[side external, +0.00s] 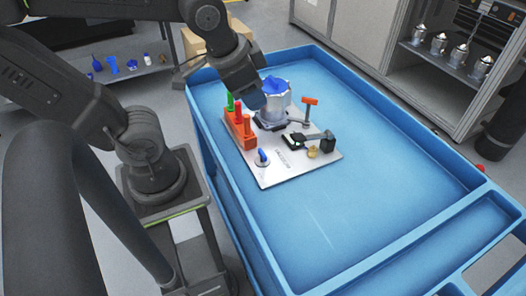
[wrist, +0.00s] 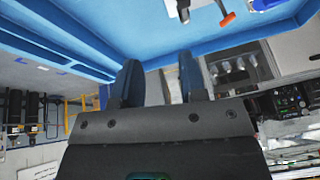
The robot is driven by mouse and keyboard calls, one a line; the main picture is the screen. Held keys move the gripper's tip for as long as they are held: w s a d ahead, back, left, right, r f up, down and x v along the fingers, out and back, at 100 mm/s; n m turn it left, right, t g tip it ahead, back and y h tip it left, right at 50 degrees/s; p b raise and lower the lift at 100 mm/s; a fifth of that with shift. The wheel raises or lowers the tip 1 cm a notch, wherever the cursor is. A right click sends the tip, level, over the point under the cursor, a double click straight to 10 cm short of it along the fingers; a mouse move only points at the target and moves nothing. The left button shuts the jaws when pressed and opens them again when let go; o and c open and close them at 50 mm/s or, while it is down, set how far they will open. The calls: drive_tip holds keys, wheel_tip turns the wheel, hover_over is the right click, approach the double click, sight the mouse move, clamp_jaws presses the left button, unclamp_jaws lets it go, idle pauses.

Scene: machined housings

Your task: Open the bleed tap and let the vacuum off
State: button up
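A pale plate (side external: 275,172) marked with lettering lies on the blue tray. A small tap with a blue lever (side external: 262,157) sits at its near left corner. An orange-handled tap on a post (side external: 310,101) stands at the far right; an orange handle (wrist: 228,19) also shows at the top of the wrist view. Which one is the bleed tap I cannot tell. A silver housing with a blue top (side external: 273,108) stands at the plate's back. My gripper (side external: 257,98) is above the plate, beside the housing. In the wrist view its two dark blue fingers (wrist: 158,80) are apart with nothing between them.
An orange rack (side external: 240,128) with green, red and orange upright pieces stands on the plate's left edge. A black clamp-like fitting (side external: 325,141) and a small brass part (side external: 312,152) sit at its right. The blue tray (side external: 380,190) is bare to the right. Several housings stand on a back shelf.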

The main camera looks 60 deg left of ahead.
drive_tip(key=w+a+f+m+g+y, duration=0.2)
drive_tip(key=w+f+m+g, duration=0.15)
drive_tip(key=f+m, duration=0.3)
drive_tip(key=m+g+y, duration=0.2)
drive_tip(key=m, duration=0.8)
approach(263, 153)
drive_tip(key=shift+t, duration=0.25)
drive_tip(key=x, duration=0.9)
drive_tip(key=shift+s+a+f, duration=0.1)
drive_tip(key=shift+s+a, duration=0.1)
drive_tip(key=shift+c, duration=0.4)
clamp_jaws()
